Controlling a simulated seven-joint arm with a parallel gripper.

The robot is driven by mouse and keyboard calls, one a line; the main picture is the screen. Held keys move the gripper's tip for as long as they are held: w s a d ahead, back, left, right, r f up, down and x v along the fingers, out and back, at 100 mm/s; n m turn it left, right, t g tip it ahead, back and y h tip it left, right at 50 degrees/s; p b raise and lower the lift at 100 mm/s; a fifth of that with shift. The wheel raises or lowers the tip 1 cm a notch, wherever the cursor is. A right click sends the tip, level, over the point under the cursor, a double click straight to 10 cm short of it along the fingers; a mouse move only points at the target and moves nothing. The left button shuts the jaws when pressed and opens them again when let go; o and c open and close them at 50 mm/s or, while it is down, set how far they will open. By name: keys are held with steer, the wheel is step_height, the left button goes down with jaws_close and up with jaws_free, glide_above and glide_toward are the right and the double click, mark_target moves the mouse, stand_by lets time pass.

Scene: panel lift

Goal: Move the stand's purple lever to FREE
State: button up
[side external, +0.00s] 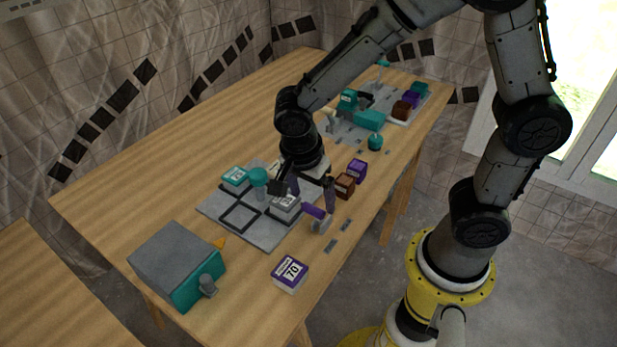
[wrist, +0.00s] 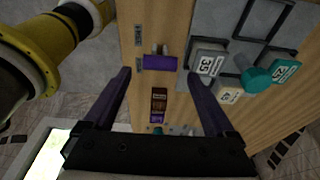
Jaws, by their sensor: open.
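The purple lever (side external: 314,211) is at the near edge of the grey stand (side external: 262,243), beside a small grey mount. In the wrist view the lever's purple bar (wrist: 160,62) lies crosswise, level with one of two small grey label plates (wrist: 138,63). The plates also show on the table in the side view (side external: 331,247); their writing is too small to read. My gripper (side external: 312,198) is open and points down above the lever. In the wrist view its fingertips (wrist: 157,74) are on either side of the purple bar, with visible gaps; contact cannot be told.
A grey block (wrist: 208,60) marked 35 sits on the stand near the lever, beside a teal knob (side external: 258,177). Brown (side external: 344,185) and purple (side external: 357,169) blocks stand behind. A purple block marked 70 (side external: 290,273) and a grey-teal box (side external: 178,264) are in front.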

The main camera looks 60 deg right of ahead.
steer(key=v, duration=0.6)
steer(key=shift+r, duration=0.15)
steer(key=s+d+r+t+y, duration=0.1)
steer(key=s+d+r+t, duration=0.25)
steer(key=d+r, duration=0.35)
steer(key=s+r+n+t+y, duration=0.1)
steer(key=s+n, duration=0.7)
steer(key=n, duration=1)
steer(key=shift+s+t+y, duration=0.3)
steer(key=shift+t, duration=0.25)
